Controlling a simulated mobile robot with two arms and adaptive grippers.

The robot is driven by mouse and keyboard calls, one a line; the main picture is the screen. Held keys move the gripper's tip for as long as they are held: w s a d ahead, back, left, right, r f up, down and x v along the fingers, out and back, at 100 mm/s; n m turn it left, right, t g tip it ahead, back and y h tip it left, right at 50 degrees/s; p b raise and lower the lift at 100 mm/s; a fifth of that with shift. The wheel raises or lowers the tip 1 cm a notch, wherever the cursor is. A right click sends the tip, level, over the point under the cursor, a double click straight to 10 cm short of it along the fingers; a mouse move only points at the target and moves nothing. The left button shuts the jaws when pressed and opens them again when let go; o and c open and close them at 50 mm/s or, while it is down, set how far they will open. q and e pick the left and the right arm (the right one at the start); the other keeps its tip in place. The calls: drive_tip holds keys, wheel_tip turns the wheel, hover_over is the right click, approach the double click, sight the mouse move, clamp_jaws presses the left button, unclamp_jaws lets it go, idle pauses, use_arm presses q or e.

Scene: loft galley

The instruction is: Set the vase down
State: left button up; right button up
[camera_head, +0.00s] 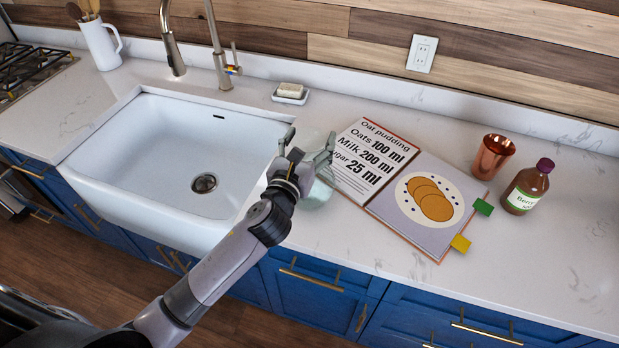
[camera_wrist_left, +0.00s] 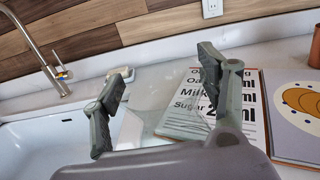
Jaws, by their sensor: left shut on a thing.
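A clear glass vase (camera_head: 318,192) is at the counter strip between the sink and the open cookbook. It is faint and see-through, and my gripper hides part of it. In the left wrist view the glass vase (camera_wrist_left: 152,102) shows faintly between the fingers. My left gripper (camera_head: 309,146) is shut on the vase, with a finger at each side; its fingers also show in the left wrist view (camera_wrist_left: 164,72). I cannot tell whether the vase's base touches the counter (camera_head: 345,235). My right gripper is not in view.
The cookbook (camera_head: 430,205) lies open close to the right of the vase. The white sink (camera_head: 165,150) is to the left. A soap dish (camera_head: 290,97) is behind, and a copper cup (camera_head: 493,157) and brown bottle (camera_head: 527,187) stand at the right. The front counter is clear.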

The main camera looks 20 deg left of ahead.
use_arm(q)
drive_tip(key=shift+r, duration=0.1)
drive_tip(key=c, duration=1)
drive_tip(key=shift+r, duration=0.1)
